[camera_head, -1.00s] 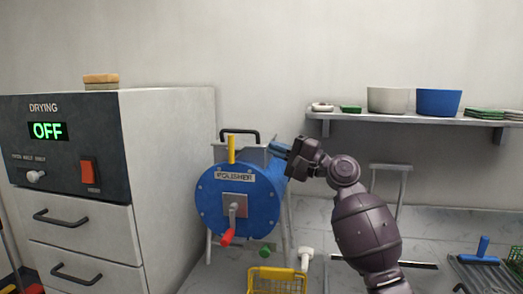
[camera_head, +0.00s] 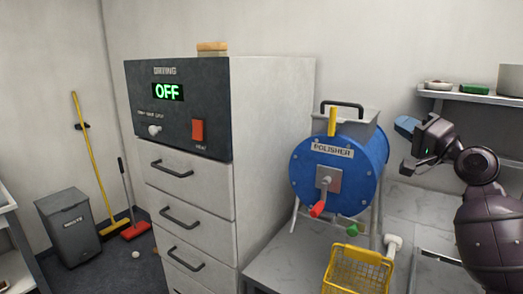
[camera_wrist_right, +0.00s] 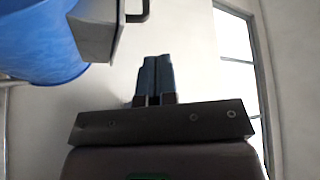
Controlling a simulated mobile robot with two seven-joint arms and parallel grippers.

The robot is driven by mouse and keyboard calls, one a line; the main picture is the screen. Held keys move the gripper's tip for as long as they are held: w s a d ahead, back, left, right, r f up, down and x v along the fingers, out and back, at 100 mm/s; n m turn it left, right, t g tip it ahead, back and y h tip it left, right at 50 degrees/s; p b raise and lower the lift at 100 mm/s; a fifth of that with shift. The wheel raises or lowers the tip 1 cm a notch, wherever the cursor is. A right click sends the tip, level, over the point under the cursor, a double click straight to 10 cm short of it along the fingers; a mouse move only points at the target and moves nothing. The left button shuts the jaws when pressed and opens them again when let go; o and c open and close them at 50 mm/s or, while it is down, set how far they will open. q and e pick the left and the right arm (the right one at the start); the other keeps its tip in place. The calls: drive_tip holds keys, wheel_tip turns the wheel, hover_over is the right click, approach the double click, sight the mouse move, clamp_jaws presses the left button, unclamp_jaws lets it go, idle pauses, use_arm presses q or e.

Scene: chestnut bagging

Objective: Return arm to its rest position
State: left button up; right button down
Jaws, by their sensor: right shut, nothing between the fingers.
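My right arm comes in from the right in the head view, with its gripper (camera_head: 405,126) raised beside the upper right of the blue polisher (camera_head: 333,178). The blue fingers are together with nothing between them. The right wrist view shows the closed fingers (camera_wrist_right: 154,80) against the pale wall, with part of the blue polisher drum (camera_wrist_right: 40,45) at upper left. My left gripper is in neither view.
The drying cabinet (camera_head: 275,150), display reading OFF, stands left of the polisher. A yellow basket (camera_head: 357,272) sits below the polisher. A wall shelf (camera_head: 470,97) is behind my right arm. A grey bin (camera_head: 68,228) and brooms stand far left.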

drive_tip(key=s+a+f+n+h, duration=0.1)
drive_tip(key=s+f+n+h, duration=0.15)
drive_tip(key=f, duration=0.65)
drive_tip(key=s+f+n+h, duration=0.2)
drive_tip(key=f+h, duration=0.1)
drive_tip(key=f, duration=0.6)
drive_tip(key=s+a+f+n+h, duration=0.1)
drive_tip(key=s+f+n+h, duration=0.15)
drive_tip(key=f, duration=0.65)
drive_tip(key=s+a+f+g+h, duration=0.2)
drive_tip(key=s+f+g, duration=0.4)
drive_tip(key=s+f, duration=2)
drive_tip(key=shift+s+a+f+g, duration=0.15)
drive_tip(key=shift+s+a+g, duration=0.15)
drive_tip(key=shift+s+a, duration=0.25)
